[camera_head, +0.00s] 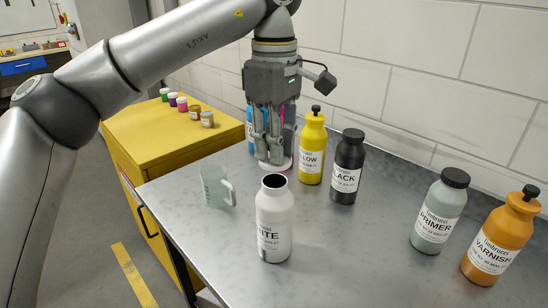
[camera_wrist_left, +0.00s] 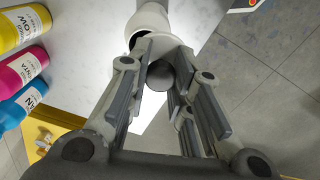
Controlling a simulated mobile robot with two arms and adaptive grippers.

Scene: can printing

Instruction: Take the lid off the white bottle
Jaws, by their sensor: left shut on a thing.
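The white bottle (camera_head: 274,225) stands upright on the metal table, its mouth open and dark. It also shows at the top of the wrist view (camera_wrist_left: 148,22). My left gripper (camera_head: 272,152) points down behind the bottle, shut on the white lid (camera_head: 272,166). The lid is held above the table, apart from the bottle. In the wrist view, the lid's pale disc (camera_wrist_left: 180,52) and its grey stem end show between the fingers of my left gripper (camera_wrist_left: 162,80). My right gripper is not in view.
A clear measuring cup (camera_head: 214,186) stands left of the bottle. Yellow (camera_head: 312,150) and black (camera_head: 347,168) bottles stand close to the right of the gripper. Primer (camera_head: 438,212) and varnish (camera_head: 500,240) bottles stand farther right. Blue and magenta bottles are partly hidden behind the gripper.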

